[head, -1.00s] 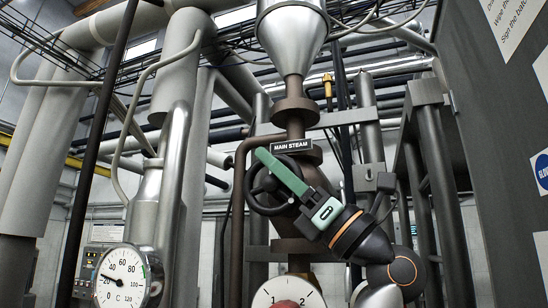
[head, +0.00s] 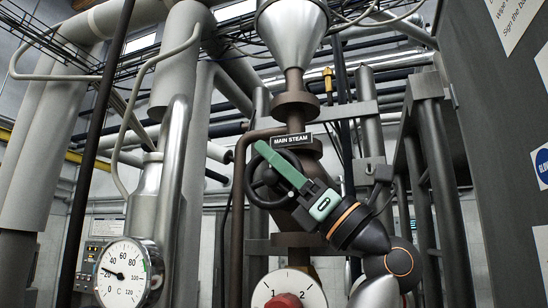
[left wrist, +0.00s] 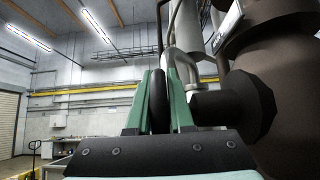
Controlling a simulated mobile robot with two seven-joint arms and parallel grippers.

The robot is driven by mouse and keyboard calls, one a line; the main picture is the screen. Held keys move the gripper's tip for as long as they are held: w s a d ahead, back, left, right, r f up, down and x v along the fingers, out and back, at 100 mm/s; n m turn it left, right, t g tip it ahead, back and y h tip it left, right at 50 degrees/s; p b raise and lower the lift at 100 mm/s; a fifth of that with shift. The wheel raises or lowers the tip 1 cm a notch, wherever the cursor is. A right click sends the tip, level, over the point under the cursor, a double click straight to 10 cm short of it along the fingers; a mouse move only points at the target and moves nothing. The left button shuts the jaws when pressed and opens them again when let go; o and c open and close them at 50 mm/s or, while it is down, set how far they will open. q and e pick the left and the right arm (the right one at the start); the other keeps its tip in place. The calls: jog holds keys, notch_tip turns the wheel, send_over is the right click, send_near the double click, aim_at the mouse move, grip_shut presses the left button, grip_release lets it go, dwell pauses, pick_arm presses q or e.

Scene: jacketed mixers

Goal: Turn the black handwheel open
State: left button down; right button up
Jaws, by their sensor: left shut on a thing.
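The black handwheel (head: 249,182) is mounted on the brown valve body under the MAIN STEAM sign (head: 292,140) in the head view. My left gripper (head: 262,150), with green fingers, reaches up from the lower right across the wheel and covers part of its rim and spokes. In the left wrist view the handwheel (left wrist: 159,103) shows edge-on as a dark rim between the two green fingers of my left gripper (left wrist: 160,85). The gripper is shut on that rim. My right gripper is not in view.
A round temperature gauge (head: 123,274) is at lower left. A white dial with a red knob (head: 284,301) is below the valve. A dark panel (head: 480,110) stands on the right. Pipes crowd around the valve, and a brown pipe (head: 238,220) runs close to the wheel's left.

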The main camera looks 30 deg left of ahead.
pick_arm(q)
jog(key=shift+t, duration=0.3)
jog(key=shift+a+r+h, duration=0.1)
jog(key=shift+h, duration=0.6)
jog(key=shift+s+a+t+h, duration=0.1)
jog(key=shift+a+t+h, duration=0.15)
jog(key=shift+h, duration=0.5)
jog(key=shift+a+t+h, duration=0.2)
jog(key=shift+t+h, duration=0.05)
jog(key=shift+h, duration=0.5)
jog(key=c, duration=1.1)
grip_release()
jog(key=shift+f, duration=0.25)
